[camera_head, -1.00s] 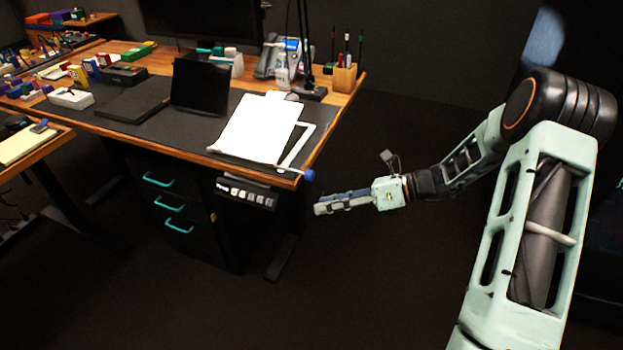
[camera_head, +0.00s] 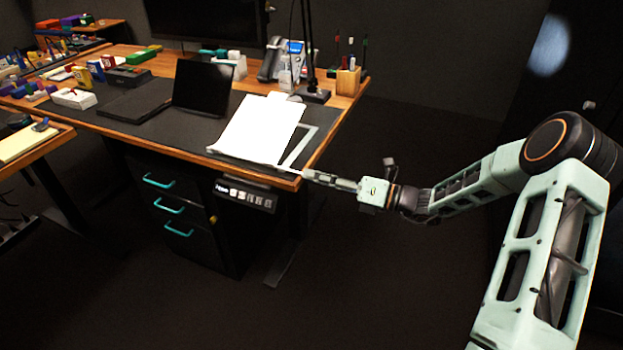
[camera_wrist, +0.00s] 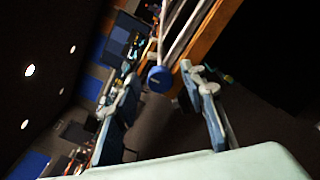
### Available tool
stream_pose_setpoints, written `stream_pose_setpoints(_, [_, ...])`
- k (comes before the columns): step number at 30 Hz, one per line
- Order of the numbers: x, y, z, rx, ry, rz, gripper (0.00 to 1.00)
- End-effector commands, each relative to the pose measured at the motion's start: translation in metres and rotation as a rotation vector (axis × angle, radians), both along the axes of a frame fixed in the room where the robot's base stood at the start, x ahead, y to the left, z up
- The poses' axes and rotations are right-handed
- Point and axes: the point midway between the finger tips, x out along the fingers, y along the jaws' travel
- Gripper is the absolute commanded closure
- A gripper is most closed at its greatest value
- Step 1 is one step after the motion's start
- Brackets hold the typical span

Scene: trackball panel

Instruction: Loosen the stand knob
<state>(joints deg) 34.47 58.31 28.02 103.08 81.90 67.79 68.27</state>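The stand knob is a round blue knob (camera_wrist: 159,79) at the end of a thin pale rod, in the upper middle of the wrist view. In the head view my gripper hides it at the desk's front right corner. My gripper (camera_head: 312,174) is at that corner. In the wrist view its two fingers (camera_wrist: 161,84) are spread, one on each side of the knob, with visible gaps. A pale stand frame (camera_head: 303,143) lies on the desk beside white sheets (camera_head: 256,130).
The wooden desk edge (camera_head: 326,147) runs close to my gripper. A black control panel (camera_head: 246,194) hangs under the front edge, beside a drawer unit with teal handles (camera_head: 170,206). A pen holder (camera_head: 347,82) and lamp base (camera_head: 312,96) stand at the back right. Floor to the right is clear.

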Motion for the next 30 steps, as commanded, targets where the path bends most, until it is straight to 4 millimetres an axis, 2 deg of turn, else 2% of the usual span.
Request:
stream_pose_setpoints(5, [0.005,0.015,0.0,0.0,-0.001,0.001,0.62])
stream_pose_setpoints(14, [0.006,0.017,0.0,0.0,-0.001,0.0,0.62])
stream_pose_setpoints(25, [0.006,0.017,0.0,-0.001,-0.001,0.001,1.0])
stream_pose_setpoints(30, [0.006,0.017,0.0,-0.002,-0.004,0.001,1.0])
